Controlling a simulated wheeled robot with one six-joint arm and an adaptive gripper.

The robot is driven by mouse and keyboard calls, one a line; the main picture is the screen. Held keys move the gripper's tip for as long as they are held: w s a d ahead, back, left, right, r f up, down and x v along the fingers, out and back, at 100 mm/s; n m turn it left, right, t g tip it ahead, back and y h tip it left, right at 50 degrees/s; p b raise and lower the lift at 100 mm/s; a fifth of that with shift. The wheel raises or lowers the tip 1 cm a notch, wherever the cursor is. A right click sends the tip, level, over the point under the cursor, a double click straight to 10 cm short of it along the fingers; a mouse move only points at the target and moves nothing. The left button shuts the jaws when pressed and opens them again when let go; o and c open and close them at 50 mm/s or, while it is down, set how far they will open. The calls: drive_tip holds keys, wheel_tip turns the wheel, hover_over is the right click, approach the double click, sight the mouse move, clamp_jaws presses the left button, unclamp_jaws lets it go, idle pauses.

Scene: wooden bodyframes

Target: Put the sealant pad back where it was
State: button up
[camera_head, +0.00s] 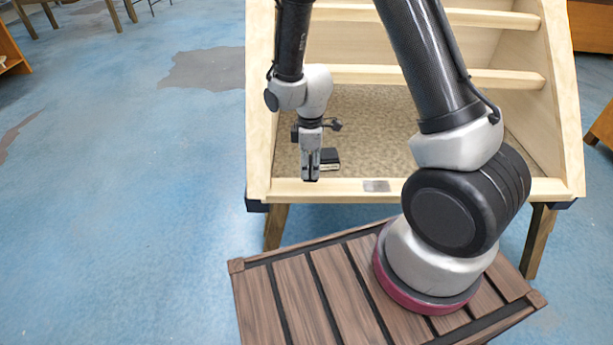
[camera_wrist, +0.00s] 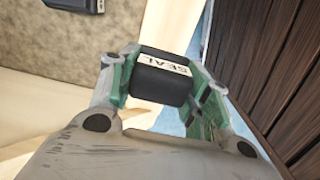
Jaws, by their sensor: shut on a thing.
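The sealant pad (camera_wrist: 160,82) is a small black block with a white label reading "SEAL", seen in the wrist view. My gripper (camera_wrist: 158,76) is shut on it, with green-edged fingers on its two sides. In the head view my gripper (camera_head: 311,172) points down at the front rail (camera_head: 345,192) of the wooden frame, left of its middle. The pad is mostly hidden between the fingers there. Whether it touches the rail cannot be told.
A black block with a pale front (camera_head: 330,158) lies on the speckled panel (camera_head: 375,125) just behind my gripper. Cross slats (camera_head: 350,75) rise behind. Open blue floor (camera_head: 120,200) lies to the left.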

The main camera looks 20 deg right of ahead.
sight(310, 175)
drive_tip(key=shift+f, duration=2.15)
drive_tip(key=shift+f, duration=0.1)
drive_tip(key=o, duration=1.1)
drive_tip(key=shift+o, duration=0.2)
